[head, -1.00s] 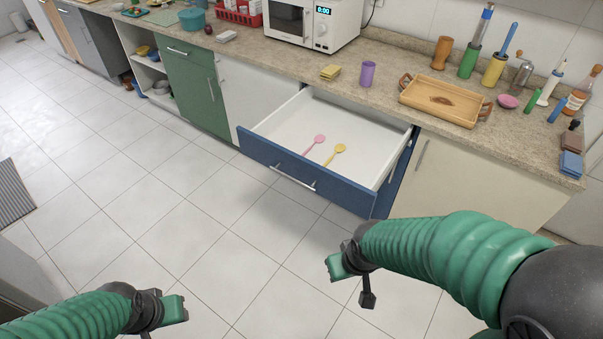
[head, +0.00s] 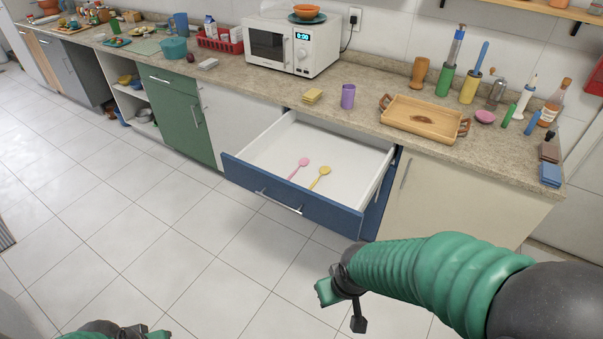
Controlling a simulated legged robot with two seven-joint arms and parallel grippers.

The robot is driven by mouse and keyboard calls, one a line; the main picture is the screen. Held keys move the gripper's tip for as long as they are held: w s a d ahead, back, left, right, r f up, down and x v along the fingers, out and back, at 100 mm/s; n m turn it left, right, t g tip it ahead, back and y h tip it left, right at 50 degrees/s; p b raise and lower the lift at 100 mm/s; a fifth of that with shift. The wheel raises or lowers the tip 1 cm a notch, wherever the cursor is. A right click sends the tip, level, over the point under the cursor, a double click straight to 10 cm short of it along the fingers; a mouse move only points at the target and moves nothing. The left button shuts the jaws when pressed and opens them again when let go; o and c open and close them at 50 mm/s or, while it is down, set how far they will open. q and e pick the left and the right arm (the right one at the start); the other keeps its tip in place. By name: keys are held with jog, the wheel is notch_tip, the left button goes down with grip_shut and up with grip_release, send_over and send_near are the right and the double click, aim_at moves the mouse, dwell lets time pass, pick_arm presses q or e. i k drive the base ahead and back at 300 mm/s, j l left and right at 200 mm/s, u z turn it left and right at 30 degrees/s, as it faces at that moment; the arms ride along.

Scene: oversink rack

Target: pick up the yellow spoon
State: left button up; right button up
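The yellow spoon (head: 320,177) lies in the open blue-fronted drawer (head: 285,198), on its white floor near the front. A pink spoon (head: 299,168) lies just left of it, apart from it. My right gripper (head: 322,292) is in front of the drawer, below and apart from the spoons; it holds nothing that I can see, and its finger gap is not clear. My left gripper (head: 158,335) is at the bottom edge, mostly cut off, far from the drawer.
The drawer sticks out from under the counter, which holds a purple cup (head: 348,96), yellow sponges (head: 313,95), a wooden tray (head: 422,117) and a microwave (head: 290,47). The tiled floor (head: 190,240) in front is clear.

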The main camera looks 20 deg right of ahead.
aim_at(324, 170)
jog(key=i+l, duration=1.2)
